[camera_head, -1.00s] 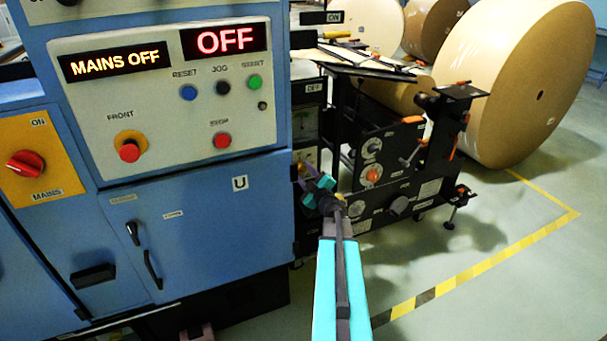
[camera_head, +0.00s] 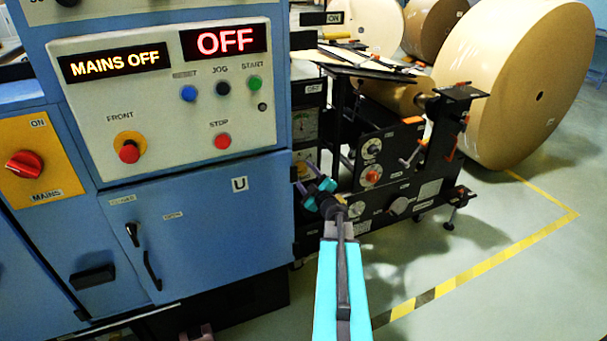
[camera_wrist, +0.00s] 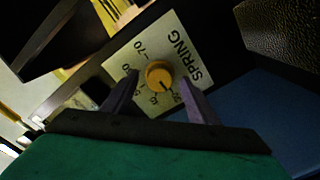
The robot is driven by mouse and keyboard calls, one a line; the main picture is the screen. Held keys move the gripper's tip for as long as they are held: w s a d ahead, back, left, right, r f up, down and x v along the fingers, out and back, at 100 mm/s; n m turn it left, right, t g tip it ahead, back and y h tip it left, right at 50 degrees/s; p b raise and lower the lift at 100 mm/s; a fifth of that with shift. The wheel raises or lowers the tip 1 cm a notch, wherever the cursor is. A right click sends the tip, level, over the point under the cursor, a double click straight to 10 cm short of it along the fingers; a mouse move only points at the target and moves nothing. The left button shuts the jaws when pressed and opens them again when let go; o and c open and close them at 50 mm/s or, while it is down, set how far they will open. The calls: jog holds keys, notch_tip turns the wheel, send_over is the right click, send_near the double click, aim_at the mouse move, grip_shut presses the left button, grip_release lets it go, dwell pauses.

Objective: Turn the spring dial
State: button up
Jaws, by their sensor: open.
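The spring dial (camera_wrist: 158,74) is a round orange-yellow knob with a dark pointer mark. It sits on a pale plate (camera_wrist: 180,42) printed "SPRING", with a number scale around the knob; "70" is readable. My gripper (camera_wrist: 160,78) is open, with one purple finger on each side of the knob. The fingertips look close to the knob, but I cannot tell whether they touch it. In the head view my gripper (camera_head: 307,175) is at the dark machine's left side, beside the blue cabinet. It hides most of the dial area there.
The blue cabinet (camera_head: 215,225) stands close on the left, with a panel (camera_head: 175,125) of buttons and displays reading "MAINS OFF" and "OFF". The dark machine panel (camera_head: 385,190) has other knobs. A large paper roll (camera_head: 500,80) stands behind. The floor at right is clear.

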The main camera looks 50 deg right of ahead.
jog(key=p+v, duration=0.2)
jog(key=v, duration=1)
jog(key=shift+s+a, duration=0.1)
dwell(0.6)
